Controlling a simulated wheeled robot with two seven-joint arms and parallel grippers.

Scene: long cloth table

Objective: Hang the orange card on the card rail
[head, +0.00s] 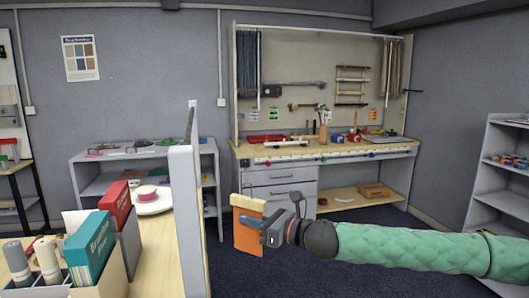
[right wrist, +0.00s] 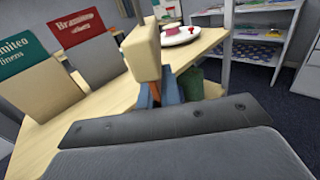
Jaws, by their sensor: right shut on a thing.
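The orange card (head: 248,236) hangs upright below a pale wooden top bar (head: 247,203) in the head view. My right gripper (head: 257,222) is shut on it just under the bar, holding it in the air in front of the workbench. In the right wrist view the wooden bar (right wrist: 145,50) rises past the blue fingers, and only a sliver of orange shows. Which part is the card rail is not certain; a pale strip with coloured pieces (head: 330,157) runs along the workbench's front edge. My left gripper is not in view.
A table at near left carries a teal box (head: 90,245), a red box (head: 116,205) and a white plate (head: 150,203). A tall pale panel (head: 186,215) stands at its edge. Shelves (head: 505,175) stand at right. Dark floor (head: 340,250) lies open before the workbench (head: 285,175).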

